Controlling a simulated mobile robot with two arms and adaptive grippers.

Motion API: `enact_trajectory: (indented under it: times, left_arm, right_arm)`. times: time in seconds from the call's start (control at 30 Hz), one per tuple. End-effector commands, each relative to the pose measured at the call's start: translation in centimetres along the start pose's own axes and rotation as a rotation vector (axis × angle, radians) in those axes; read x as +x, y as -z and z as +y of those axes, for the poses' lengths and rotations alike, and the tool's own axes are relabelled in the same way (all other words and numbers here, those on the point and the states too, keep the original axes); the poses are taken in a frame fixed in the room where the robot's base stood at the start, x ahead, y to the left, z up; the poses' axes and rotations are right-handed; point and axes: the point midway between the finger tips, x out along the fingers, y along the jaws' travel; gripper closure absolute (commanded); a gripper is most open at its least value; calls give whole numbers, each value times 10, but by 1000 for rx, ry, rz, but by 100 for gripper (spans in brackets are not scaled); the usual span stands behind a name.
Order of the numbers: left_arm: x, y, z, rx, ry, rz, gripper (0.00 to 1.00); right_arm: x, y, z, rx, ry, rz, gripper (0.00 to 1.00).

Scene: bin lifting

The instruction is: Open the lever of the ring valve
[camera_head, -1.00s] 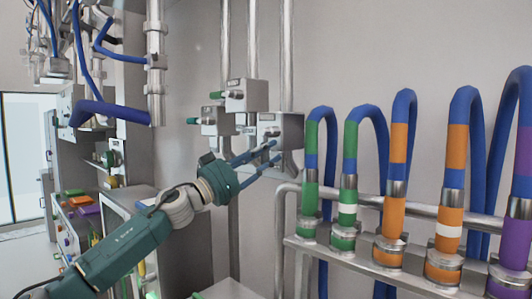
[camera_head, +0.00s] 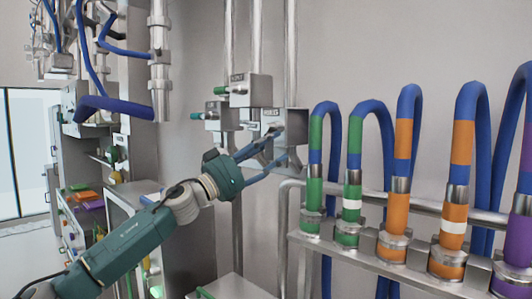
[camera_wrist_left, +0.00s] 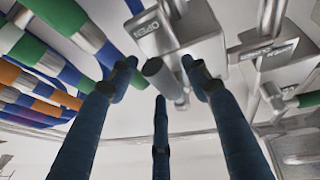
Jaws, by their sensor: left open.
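The ring valve is not clearly identifiable. A grey valve box with a dark label (camera_head: 291,121) hangs on a vertical pipe in the head view. My left gripper (camera_head: 279,145) is in front of this box, its blue fingers spread. In the left wrist view, the open fingers of the left gripper (camera_wrist_left: 158,68) lie either side of a grey cylindrical lever (camera_wrist_left: 160,77). The lever projects from a box marked OPEN (camera_wrist_left: 178,38). I cannot tell whether the fingers touch the lever. My right gripper is out of view.
Two more boxes with green handles (camera_head: 221,90) sit to the left of the labelled box. A rack (camera_head: 375,262) of hoses with green, orange and purple sleeves stands at right. A thick blue hose (camera_head: 115,107) crosses at upper left. Bare wall is behind.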

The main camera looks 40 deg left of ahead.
Motion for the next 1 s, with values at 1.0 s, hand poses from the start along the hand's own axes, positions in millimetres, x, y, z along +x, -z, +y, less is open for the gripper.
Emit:
enact_trajectory:
  times: [1.0]
  left_arm:
    - [-52, -3, 0, -1, -1, -5, 52]
  right_arm:
    - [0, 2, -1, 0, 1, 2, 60]
